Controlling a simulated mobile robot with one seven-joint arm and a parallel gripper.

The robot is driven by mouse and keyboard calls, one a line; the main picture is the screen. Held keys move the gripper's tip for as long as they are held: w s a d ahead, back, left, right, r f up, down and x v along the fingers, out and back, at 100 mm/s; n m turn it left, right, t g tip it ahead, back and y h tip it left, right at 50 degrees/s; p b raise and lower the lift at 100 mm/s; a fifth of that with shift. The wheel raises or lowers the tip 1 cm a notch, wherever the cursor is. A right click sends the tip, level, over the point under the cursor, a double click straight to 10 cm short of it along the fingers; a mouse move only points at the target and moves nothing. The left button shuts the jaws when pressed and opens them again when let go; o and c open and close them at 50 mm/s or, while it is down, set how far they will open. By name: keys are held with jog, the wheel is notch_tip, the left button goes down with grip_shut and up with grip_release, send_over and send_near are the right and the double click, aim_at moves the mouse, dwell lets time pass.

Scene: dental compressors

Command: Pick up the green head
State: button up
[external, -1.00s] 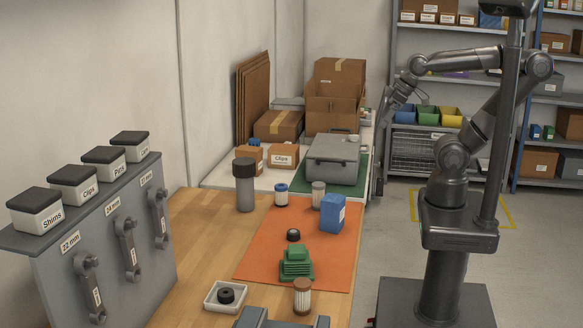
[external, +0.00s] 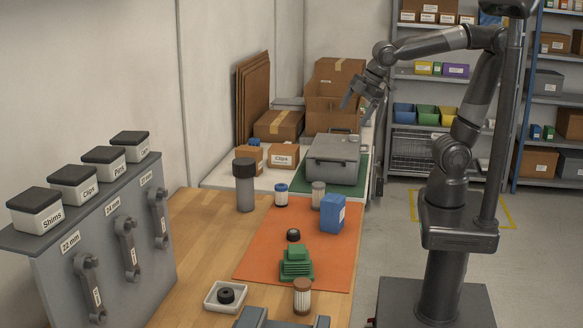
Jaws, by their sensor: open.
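The green head (external: 297,264) is a ribbed, stepped green block. It stands on the orange mat (external: 255,255) near the front of the wooden bench, with its narrower part on top. My gripper (external: 357,98) is open and empty. It is in the air, far above and behind the green head, in front of the cardboard boxes and over the area of the grey case. Nothing hides the green head.
A brown-topped filter (external: 302,296) stands close in front, and a white tray (external: 211,301) is to the left. A tall grey canister (external: 244,187) and a grey case (external: 333,160) stand farther back.

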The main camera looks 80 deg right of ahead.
jog(key=w+a+n, duration=0.8)
jog(key=a+n, duration=0.1)
jog(key=a, duration=0.4)
jog(key=n+y, duration=0.1)
jog(key=n, duration=1.9)
send_over(298, 248)
jog(key=s, duration=0.3)
notch_tip(298, 248, down, 16)
jog(key=shift+g, duration=0.4)
jog(key=x, duration=0.9)
jog(key=shift+w+d+f, duration=0.15)
jog(key=shift+w+d, duration=0.2)
jog(key=shift+w, duration=0.05)
jog(key=c, duration=1.5)
